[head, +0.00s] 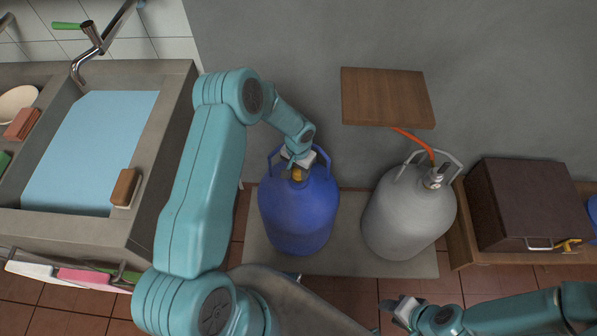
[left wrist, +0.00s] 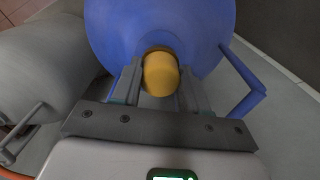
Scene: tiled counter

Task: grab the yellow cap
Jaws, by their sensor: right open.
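The yellow cap (head: 298,174) sits on top of the blue gas cylinder (head: 298,215). My left gripper (head: 297,162) is right at the cap from above and partly hides it. In the left wrist view the cap (left wrist: 160,75) lies between the two fingers (left wrist: 160,88), with one finger close on each side. I cannot tell whether the fingers press on it. My right gripper (head: 398,308) is open and empty at the lower right, in front of the slab and away from the cylinders.
A grey cylinder (head: 405,215) with an orange hose (head: 415,143) stands right of the blue one, on the same grey slab (head: 345,265). A wooden board (head: 388,97) is on the wall above. A sink (head: 90,150) is at the left and a dark brown box (head: 525,200) at the right.

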